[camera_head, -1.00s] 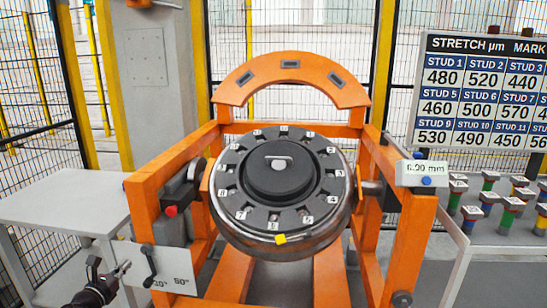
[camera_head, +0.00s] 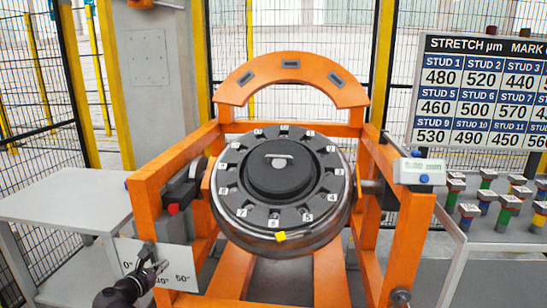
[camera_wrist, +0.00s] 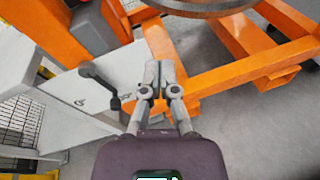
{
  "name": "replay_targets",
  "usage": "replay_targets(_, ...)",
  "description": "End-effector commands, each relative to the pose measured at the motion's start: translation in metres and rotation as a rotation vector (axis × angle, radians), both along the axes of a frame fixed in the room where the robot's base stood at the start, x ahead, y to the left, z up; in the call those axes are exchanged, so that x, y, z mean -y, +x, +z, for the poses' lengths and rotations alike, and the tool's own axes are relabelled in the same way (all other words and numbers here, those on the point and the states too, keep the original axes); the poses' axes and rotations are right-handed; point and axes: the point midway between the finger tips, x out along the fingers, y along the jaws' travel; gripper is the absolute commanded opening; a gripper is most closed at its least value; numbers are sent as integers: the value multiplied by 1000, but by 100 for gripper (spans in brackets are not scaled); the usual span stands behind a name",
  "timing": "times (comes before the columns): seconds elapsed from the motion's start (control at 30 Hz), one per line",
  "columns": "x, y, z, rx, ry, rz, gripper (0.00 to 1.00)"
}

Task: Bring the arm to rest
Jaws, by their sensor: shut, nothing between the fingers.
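My gripper (camera_head: 156,270) is at the lower left in the head view, in front of the white angle plate and the orange gantry's left leg. In the wrist view my gripper (camera_wrist: 158,78) points ahead with its two fingers together, shut and empty. The orange gantry (camera_head: 147,222) holds a dark round wheelset (camera_head: 280,190) with numbered slots and a yellow mark on its rim. In the wrist view a black crank handle (camera_wrist: 100,80) shows left of the fingers. Whether my gripper touches the plate cannot be told.
A grey table (camera_head: 65,200) stands at the left. At the right, a table (camera_head: 500,232) carries several coloured studs below a stretch board (camera_head: 480,90). A small display (camera_head: 420,172) sits on the gantry's right post. Fence panels close off the back.

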Motion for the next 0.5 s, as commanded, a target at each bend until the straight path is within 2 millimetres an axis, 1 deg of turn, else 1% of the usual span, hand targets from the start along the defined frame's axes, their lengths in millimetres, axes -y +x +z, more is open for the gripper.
replay_targets(0.03,16,5,-4,-11,35,-29,0)
replay_targets(0.07,26,8,-7,-20,59,-49,0)
replay_targets(0.17,61,17,-18,-48,158,-127,0)
replay_targets(0.2,77,21,-23,-60,201,-162,0)
replay_targets(0.27,99,26,-30,-74,268,-215,0)
replay_targets(0.3,113,28,-35,-83,310,-252,0)
replay_targets(0.5,184,34,-59,-118,522,-443,0)
